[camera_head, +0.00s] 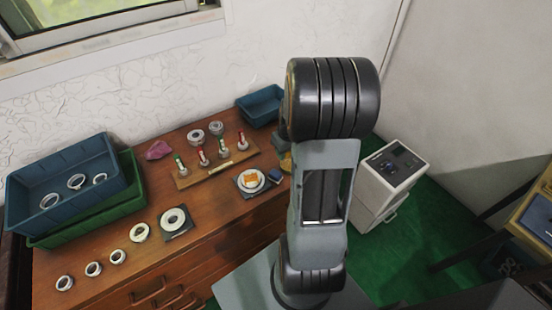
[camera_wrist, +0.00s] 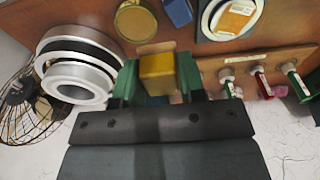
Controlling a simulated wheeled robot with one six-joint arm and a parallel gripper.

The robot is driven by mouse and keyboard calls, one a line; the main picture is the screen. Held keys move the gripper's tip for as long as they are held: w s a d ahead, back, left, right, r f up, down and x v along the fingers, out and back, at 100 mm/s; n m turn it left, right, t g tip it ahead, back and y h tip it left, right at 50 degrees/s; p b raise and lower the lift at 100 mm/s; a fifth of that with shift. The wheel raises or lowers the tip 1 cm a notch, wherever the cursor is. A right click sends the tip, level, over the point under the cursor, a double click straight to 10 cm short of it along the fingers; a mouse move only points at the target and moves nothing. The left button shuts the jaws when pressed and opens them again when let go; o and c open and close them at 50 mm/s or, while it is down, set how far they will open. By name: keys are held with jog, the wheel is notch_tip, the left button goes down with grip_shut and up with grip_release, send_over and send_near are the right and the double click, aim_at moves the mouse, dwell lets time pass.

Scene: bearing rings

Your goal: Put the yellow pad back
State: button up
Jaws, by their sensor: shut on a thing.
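The yellow pad (camera_wrist: 157,72) is a small block between the green fingers of my gripper (camera_wrist: 156,82) in the wrist view. The fingers are shut on its two sides. The wooden surface shows behind the pad; I cannot tell how far above it the pad is.
Silver rings (camera_wrist: 78,72) and a wire fan (camera_wrist: 28,108) are close on the left in the wrist view. A yellow round tin (camera_wrist: 136,22), a blue block (camera_wrist: 178,12) and an orange-labelled ring (camera_head: 251,180) lie nearby. Stacked bins (camera_head: 68,188) occupy the bench's left.

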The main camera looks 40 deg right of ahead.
jog(key=shift+s+d+f, duration=0.1)
jog(key=shift+s+d, duration=0.1)
jog(key=shift+d, duration=0.4)
jog(key=w+d+f+p, duration=0.1)
jog(key=w+f, duration=0.1)
jog(key=w, duration=0.2)
jog(key=w+d+f+p, duration=0.1)
jog(key=w+f, duration=0.2)
jog(key=w, duration=0.1)
jog(key=w+d+f+p, duration=0.1)
jog(key=w+f, duration=0.2)
jog(key=shift+w+d+f, duration=0.15)
jog(key=shift+w+d, duration=0.15)
jog(key=shift+w, duration=0.1)
jog(key=shift+w+f, duration=0.4)
jog(key=shift+f, duration=0.25)
jog(key=shift+d+f+p, duration=0.1)
jog(key=shift+f+p, duration=0.8)
jog(key=shift+f, duration=0.6)
jog(key=shift+f, duration=0.15)
jog(key=o, duration=0.9)
